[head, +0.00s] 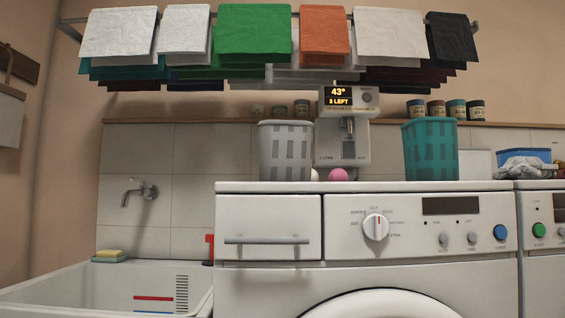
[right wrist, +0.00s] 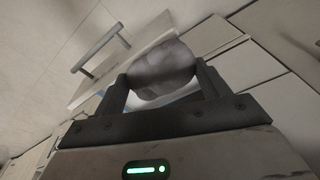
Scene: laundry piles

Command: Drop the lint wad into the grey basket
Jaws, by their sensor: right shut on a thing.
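The grey basket (head: 286,152), pale with slotted sides, stands upright on top of the washing machine (head: 420,187), left of the dispenser. Its inside is hidden from this low angle. My right gripper (right wrist: 162,84) shows only in the right wrist view. It is shut on a soft grey lump, the lint wad (right wrist: 163,62), held between the two fingers. The head view shows neither gripper, and the basket cannot be made out in the wrist view. My left gripper is in no view.
A teal basket (head: 430,150) stands further right on the machine. A dispenser (head: 345,130) and a pink ball (head: 338,175) are between the baskets. Folded cloths hang on a rack (head: 473,27) above. A sink (head: 110,285) is at lower left.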

